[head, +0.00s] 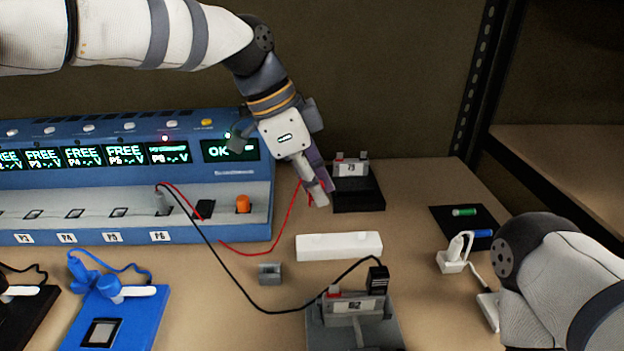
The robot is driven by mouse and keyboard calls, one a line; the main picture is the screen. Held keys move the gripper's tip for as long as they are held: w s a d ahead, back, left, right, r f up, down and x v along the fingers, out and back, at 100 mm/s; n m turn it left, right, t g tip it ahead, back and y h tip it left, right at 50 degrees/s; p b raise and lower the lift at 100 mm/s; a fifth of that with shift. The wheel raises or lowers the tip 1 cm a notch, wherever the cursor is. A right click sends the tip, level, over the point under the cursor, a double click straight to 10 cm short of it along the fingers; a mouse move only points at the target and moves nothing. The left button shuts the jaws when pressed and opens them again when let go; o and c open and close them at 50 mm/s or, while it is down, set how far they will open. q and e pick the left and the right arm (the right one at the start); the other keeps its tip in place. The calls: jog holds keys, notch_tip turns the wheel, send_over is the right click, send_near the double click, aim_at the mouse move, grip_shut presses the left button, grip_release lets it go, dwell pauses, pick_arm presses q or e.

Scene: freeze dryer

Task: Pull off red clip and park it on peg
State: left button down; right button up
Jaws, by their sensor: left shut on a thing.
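My left gripper (318,197) reaches down just left of the black holder labelled 73 (357,192), at the back right of the bench. It is shut on the red clip, which is mostly hidden by the fingers; the red lead (288,222) runs up to it from the blue device (235,185). The black clip (378,280) sits upright on the grey holder (350,310) at the front, and its black lead loops back to the device. A small grey block (270,273) stands on the bench; I cannot tell which part is the peg.
A white bar (340,246) lies mid-bench. A blue stand (115,315) is at front left. A black mat (462,228) with a green cell (465,212) and a blue cell (482,233) lies at right, near a white plug-like item (453,260) and my right arm.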

aim_at(325, 241)
pick_arm(q)
jog(key=shift+w, duration=0.15)
jog(key=shift+s+d, duration=0.1)
jog(key=shift+s, duration=0.1)
jog(key=shift+s+r, duration=0.1)
jog(key=shift+f, duration=0.4)
notch_tip(325, 241, down, 7)
jog(key=shift+r+b, duration=0.1)
jog(key=shift+b, duration=0.85)
jog(key=shift+r+p, duration=0.3)
jog(key=shift+r, duration=0.45)
pick_arm(e)
jog(key=shift+s+f+g, duration=0.3)
jog(key=shift+s+f, duration=0.35)
jog(key=shift+f, duration=0.05)
pick_arm(q)
jog(key=shift+p, duration=0.35)
pick_arm(e)
jog(key=shift+w+r, duration=0.3)
jog(key=shift+r, duration=0.1)
pick_arm(q)
jog(key=shift+f, duration=1.3)
pick_arm(e)
jog(key=shift+s+f, duration=0.2)
jog(key=shift+f, duration=0.05)
